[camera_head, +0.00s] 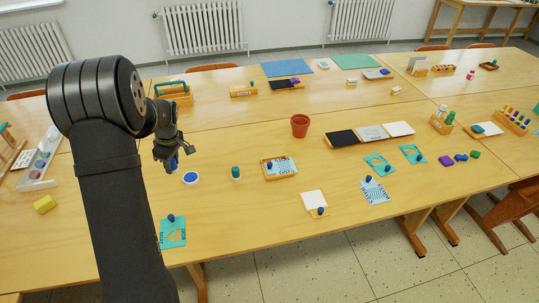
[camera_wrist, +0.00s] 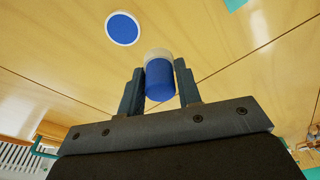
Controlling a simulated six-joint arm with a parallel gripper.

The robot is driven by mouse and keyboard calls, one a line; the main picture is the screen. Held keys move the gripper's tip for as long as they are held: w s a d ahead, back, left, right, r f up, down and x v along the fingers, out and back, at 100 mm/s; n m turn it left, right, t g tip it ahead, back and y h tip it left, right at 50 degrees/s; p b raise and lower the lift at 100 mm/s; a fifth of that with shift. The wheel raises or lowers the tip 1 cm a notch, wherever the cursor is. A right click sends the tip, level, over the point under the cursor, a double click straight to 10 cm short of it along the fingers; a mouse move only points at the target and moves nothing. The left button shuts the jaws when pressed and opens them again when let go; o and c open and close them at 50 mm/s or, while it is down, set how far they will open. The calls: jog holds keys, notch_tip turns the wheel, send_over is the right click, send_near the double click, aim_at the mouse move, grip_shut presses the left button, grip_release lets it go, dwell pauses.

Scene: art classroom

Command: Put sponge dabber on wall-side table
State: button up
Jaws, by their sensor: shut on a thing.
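The sponge dabber (camera_wrist: 160,77), a short cylinder with a blue end and a whitish end, is between the two dark fingers of my gripper (camera_wrist: 158,88) in the wrist view. My gripper is shut on it. In the head view my gripper (camera_head: 171,156) is over the left part of the near table (camera_head: 270,220), with a bit of the blue dabber (camera_head: 175,161) showing below it. The long far tables (camera_head: 215,82) stand behind, towards the wall. Another wooden table (camera_head: 470,32) stands by the wall at the upper right.
A round blue-and-white pad (camera_head: 190,178) and a green-topped cylinder (camera_head: 235,173) are close to my gripper. A terracotta pot (camera_head: 299,126), a wooden tray (camera_head: 279,168) and several cards stand further right. A wooden caddy (camera_head: 173,92) is on the far table.

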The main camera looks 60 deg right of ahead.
jog(key=s+d+m, duration=0.4)
jog(key=s+d, duration=1.1)
jog(key=s, duration=0.3)
send_over(217, 175)
jog(key=shift+h, duration=0.3)
jog(key=f, duration=0.7)
jog(key=shift+s+d, duration=0.1)
jog(key=shift+s, duration=0.25)
jog(key=shift+f, duration=1.95)
jog(key=shift+f, duration=0.15)
jog(key=o, duration=0.9)
jog(key=shift+o, duration=0.2)
notch_tip(217, 175, up, 12)
jog(key=s, duration=0.1)
jog(key=shift+s, duration=0.4)
